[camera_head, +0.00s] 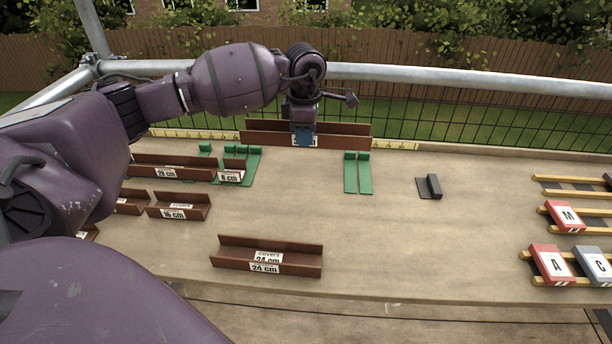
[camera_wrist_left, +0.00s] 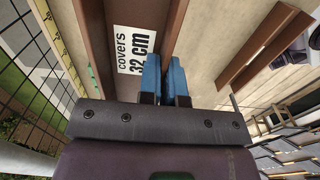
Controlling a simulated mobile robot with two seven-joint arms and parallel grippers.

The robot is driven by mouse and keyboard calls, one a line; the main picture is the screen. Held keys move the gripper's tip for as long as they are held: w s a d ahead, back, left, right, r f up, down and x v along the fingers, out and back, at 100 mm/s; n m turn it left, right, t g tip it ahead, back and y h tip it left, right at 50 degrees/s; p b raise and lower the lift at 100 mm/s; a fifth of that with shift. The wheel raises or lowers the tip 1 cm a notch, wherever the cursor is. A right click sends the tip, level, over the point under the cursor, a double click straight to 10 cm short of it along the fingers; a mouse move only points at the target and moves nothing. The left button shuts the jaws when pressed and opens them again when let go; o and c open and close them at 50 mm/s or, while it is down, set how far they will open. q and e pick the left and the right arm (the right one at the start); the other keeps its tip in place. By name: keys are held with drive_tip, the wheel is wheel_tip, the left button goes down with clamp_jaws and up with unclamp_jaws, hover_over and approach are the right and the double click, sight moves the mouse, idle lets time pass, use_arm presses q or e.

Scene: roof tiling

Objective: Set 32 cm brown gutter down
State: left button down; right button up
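The 32 cm brown gutter (camera_head: 345,135) is at the back of the table, lengthwise along the back edge, in the head view. My left gripper (camera_head: 304,141) reaches down to its middle, with blue fingers over its label. In the left wrist view the gutter (camera_wrist_left: 97,45) shows its "covers 32 cm" label, and the blue fingers (camera_wrist_left: 164,80) are closed about one of its side walls. I cannot tell whether the gutter touches the table or hangs just above it. My right gripper is in no view.
Green supports (camera_head: 357,175) stand just in front of the gutter. A 28 cm gutter (camera_head: 147,167), an 8 cm piece (camera_head: 231,173), a 16 cm gutter (camera_head: 180,206) and a 24 cm gutter (camera_head: 268,260) lie nearer. A dark grey piece (camera_head: 434,187) lies right; the middle is clear.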

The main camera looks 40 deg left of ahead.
use_arm(q)
wheel_tip(320, 180, down, 11)
drive_tip(key=shift+f+b, duration=0.15)
drive_tip(key=shift+b, duration=0.5)
drive_tip(key=shift+f, duration=0.35)
drive_tip(key=shift+f, duration=0.4)
drive_tip(key=c, duration=1.4)
unclamp_jaws()
drive_tip(key=shift+o, duration=0.5)
